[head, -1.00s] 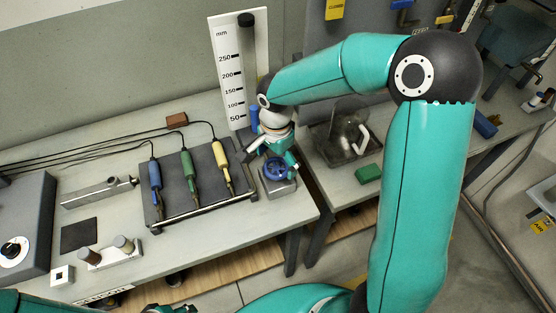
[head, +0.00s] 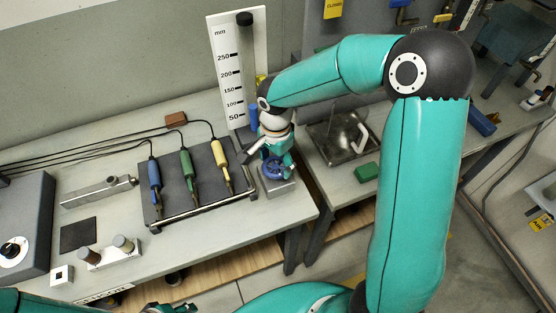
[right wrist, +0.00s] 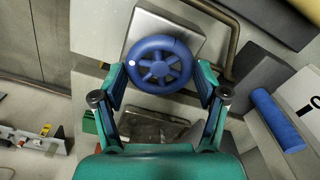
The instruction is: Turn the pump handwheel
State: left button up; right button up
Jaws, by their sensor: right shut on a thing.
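The blue pump handwheel (head: 274,168) sits on a grey metal block (head: 280,187) near the right end of the bench. In the right wrist view the spoked handwheel (right wrist: 160,65) has a white dot on the left of its rim. My right gripper (head: 277,158) is over the handwheel from above. In the right wrist view its two fingers (right wrist: 161,80) are at opposite sides of the rim, shut on it. Part of the wheel is hidden by the gripper in the head view. Dark parts of my left gripper (head: 166,308) show only at the bottom edge.
A tray (head: 203,208) with blue, green and yellow handled tools lies left of the pump. A millimetre scale board (head: 238,75) stands behind it, with a blue cylinder (head: 254,117) close by. A green block (head: 367,172) lies on the right bench, beyond a gap.

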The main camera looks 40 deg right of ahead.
jog(key=shift+s+a+f, duration=0.1)
jog(key=shift+a+f+n+b, duration=0.1)
jog(key=shift+n+b, duration=0.6)
jog(key=shift+n, duration=0.3)
jog(key=n+b, duration=0.1)
jog(key=n, duration=0.2)
jog(key=shift+s+n+b, duration=0.1)
jog(key=shift+n+b, duration=0.2)
jog(key=n+b, duration=0.1)
jog(key=n, duration=0.2)
jog(key=shift+n, duration=0.3)
jog(key=n, duration=0.3)
jog(key=shift+n, duration=0.3)
jog(key=n, duration=0.3)
jog(key=shift+n+b, duration=0.3)
jog(key=shift+b, duration=0.05)
jog(key=n, duration=0.4)
jog(key=shift+n, duration=0.3)
jog(key=n, duration=0.3)
jog(key=shift+d+n, duration=0.2)
jog(key=shift+n, duration=0.1)
jog(key=shift+n+p, duration=0.5)
jog(key=shift+n, duration=1.5)
